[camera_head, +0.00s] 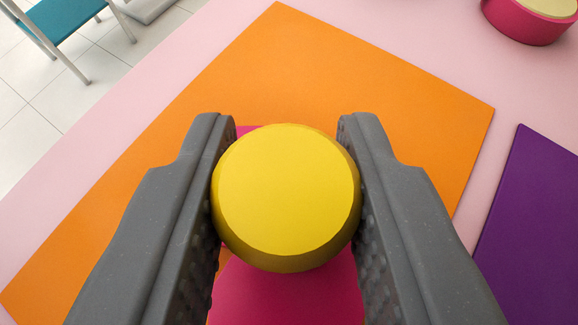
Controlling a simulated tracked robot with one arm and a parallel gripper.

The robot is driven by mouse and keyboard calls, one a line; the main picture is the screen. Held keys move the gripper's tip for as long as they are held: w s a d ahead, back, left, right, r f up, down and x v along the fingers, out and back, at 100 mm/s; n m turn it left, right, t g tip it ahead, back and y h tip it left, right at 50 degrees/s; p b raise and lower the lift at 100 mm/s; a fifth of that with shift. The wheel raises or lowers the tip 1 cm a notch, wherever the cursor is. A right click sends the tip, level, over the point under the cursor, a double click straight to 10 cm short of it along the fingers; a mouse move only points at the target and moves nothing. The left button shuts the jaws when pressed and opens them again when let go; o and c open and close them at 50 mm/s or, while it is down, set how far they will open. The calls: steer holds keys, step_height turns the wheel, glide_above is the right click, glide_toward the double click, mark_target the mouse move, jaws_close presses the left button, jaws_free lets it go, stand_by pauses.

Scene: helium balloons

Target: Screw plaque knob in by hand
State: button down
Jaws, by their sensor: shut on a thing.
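A round yellow knob (286,196) with a flat top and a bevelled darker rim is in the middle of the head camera view. My gripper (286,190) has its two grey fingers on the left and right sides of the knob and is shut on it. A magenta piece (285,293) shows below and behind the knob, between the fingers. I cannot tell whether this piece is the plaque. The knob hides whatever is directly beneath it, so I cannot tell how it joins the magenta piece.
A large orange sheet (300,65) lies on a pale pink table (110,140). A purple sheet (535,230) lies at the right. A round magenta thing with a cream top (527,25) stands at the top right. Beyond the table's left edge are a teal chair (62,18) and white floor tiles.

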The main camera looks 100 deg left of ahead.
steer(key=shift+f+m+t+b, duration=0.15)
steer(key=shift+m+t+b, duration=0.25)
steer(key=shift+b, duration=1)
steer(key=shift+m+t+b, duration=0.4)
steer(key=shift+t+b, duration=0.1)
steer(key=shift+b, duration=0.15)
steer(key=shift+m+t+y+b, duration=0.3)
steer(key=shift+m+t+b, duration=1.1)
steer(key=shift+b, duration=1.25)
jaws_free()
steer(key=shift+d, duration=0.1)
